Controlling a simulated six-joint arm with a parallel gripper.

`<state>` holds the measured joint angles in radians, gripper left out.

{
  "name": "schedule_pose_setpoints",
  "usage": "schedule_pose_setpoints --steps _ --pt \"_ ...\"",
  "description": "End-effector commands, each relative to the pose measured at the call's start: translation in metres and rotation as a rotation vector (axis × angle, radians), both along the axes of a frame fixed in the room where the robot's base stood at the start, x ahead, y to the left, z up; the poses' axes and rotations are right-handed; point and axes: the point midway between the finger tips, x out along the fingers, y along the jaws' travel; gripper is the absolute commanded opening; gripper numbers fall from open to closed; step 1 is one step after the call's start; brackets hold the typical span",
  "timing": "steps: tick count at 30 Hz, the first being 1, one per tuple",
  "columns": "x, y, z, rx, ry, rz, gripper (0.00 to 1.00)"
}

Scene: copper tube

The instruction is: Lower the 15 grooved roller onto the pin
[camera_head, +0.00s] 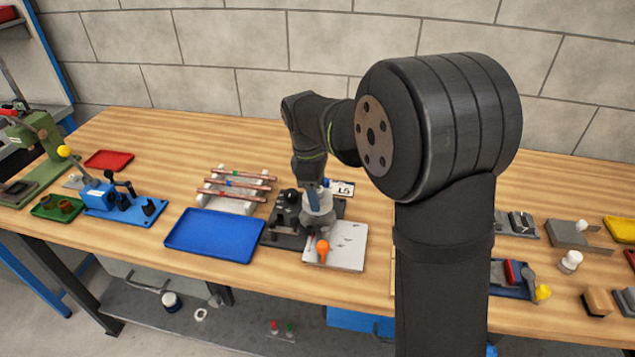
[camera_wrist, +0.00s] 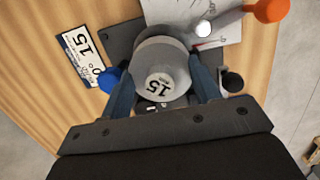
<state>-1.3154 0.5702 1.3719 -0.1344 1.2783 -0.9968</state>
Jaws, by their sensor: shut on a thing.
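The grey grooved roller (camera_wrist: 165,83), marked 15 on its top face, is held upright between the two blue fingers of my gripper (camera_wrist: 163,78). In the head view the roller (camera_head: 319,212) shows as a pale grey piece under my gripper (camera_head: 317,197), over the right part of the black bending fixture (camera_head: 284,238). The pin under the roller is hidden in both views. Whether the roller touches the fixture cannot be told.
A white plate (camera_head: 347,249) with an orange knob (camera_head: 323,247) lies right of the fixture. A card marked 15 (camera_wrist: 83,58) lies beside it. A blue tray (camera_head: 215,236) is to the left, with copper tubes (camera_head: 240,174) on a rack behind it.

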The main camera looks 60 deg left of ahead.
Motion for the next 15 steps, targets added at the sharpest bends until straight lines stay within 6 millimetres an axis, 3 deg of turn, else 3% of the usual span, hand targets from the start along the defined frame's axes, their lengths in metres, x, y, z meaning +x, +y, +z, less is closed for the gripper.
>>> schedule_pose_setpoints --steps 15 --pt "0.0000 0.0001 -0.0112 0.001 0.000 0.000 0.26"
